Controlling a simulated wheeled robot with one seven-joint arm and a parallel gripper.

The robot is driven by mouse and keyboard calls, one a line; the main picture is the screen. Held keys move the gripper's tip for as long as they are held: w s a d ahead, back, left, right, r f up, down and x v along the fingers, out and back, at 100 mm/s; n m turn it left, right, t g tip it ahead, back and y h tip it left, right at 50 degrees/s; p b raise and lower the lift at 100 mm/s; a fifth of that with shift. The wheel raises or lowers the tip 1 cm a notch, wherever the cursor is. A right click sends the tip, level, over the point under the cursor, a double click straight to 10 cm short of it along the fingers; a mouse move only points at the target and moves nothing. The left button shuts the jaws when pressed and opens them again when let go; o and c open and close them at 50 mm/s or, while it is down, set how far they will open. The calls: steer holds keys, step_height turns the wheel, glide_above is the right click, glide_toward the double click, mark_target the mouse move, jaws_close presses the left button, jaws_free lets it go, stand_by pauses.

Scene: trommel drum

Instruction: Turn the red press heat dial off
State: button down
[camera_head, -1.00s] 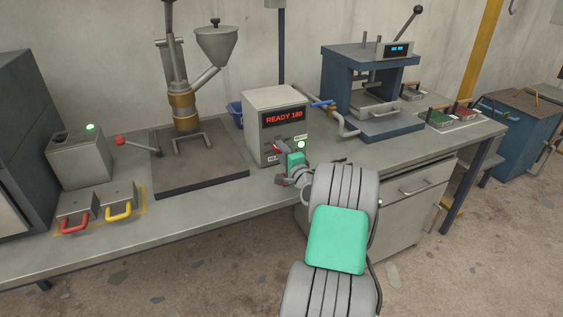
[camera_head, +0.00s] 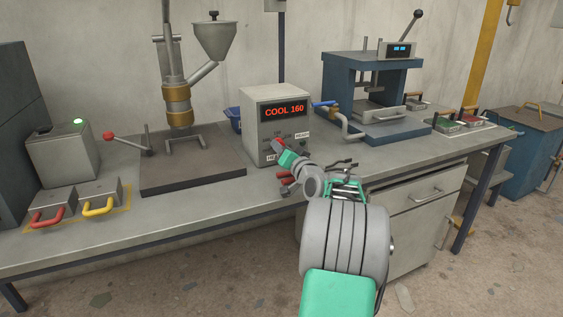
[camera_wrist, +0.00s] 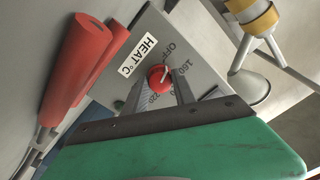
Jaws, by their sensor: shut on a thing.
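The red heat dial (camera_wrist: 158,77) sits on the grey control box (camera_head: 273,120) beneath its display, which reads COOL 160 in red. In the wrist view the panel is marked HEAT °C, with OFF, 160 and 220 legible around the dial. The dial's pale mark points up and right, toward the OFF and 160 side; its exact setting is too small to tell. My gripper (camera_head: 280,146) is shut on the dial, with its two fingers (camera_wrist: 167,92) at either side of it. The fingers hide the dial's lower edge.
Left of the box stand a hopper machine (camera_head: 178,105) and a red and a yellow handled block (camera_head: 100,190). A blue press (camera_head: 370,90) stands to the right. Two red cylinders (camera_wrist: 80,70) lie close left of the panel in the wrist view. The bench front (camera_head: 180,205) is clear.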

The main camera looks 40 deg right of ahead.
steer(key=shift+f+n+b, duration=0.25)
steer(key=shift+n+b, duration=0.65)
steer(key=shift+b, duration=0.2)
steer(key=shift+r+n+b, duration=0.1)
steer(key=shift+n+b, duration=0.2)
steer(key=shift+b, duration=0.1)
steer(key=shift+r, duration=0.15)
steer(key=c, duration=1)
jaws_free()
steer(key=v, duration=0.7)
steer(key=shift+s+a, duration=0.15)
steer(key=shift+s, duration=0.25)
